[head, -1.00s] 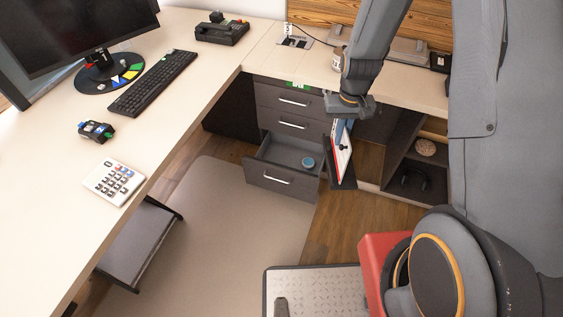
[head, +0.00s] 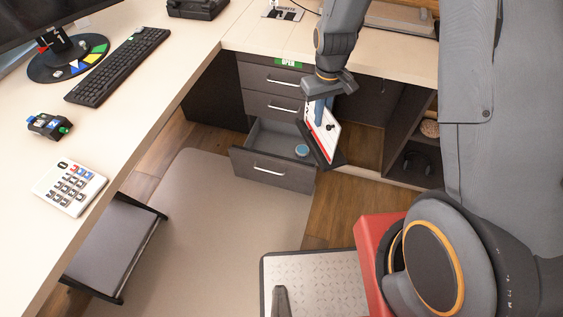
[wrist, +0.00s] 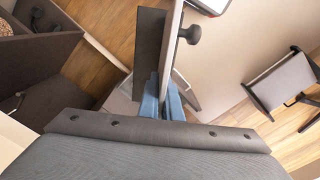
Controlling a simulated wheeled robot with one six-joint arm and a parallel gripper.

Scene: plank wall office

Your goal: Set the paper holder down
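The paper holder (head: 326,133) is a thin flat board with a white and red face, a dark backing and a small black knob. It hangs tilted below my gripper (head: 319,108) in the head view, in front of the right end of the open drawer. My gripper's blue fingers (wrist: 163,102) are shut on its edge. In the wrist view the holder (wrist: 151,45) is seen nearly edge-on, with the knob to the right. My gripper hides part of its upper end.
The open bottom drawer (head: 262,171) holds a small blue round item (head: 302,150). The desk carries a calculator (head: 69,188), a keyboard (head: 118,66) and a monitor. Open shelves (head: 408,150) stand at right. A dark low stool (head: 115,245) is at left. The floor mat (head: 215,230) is bare.

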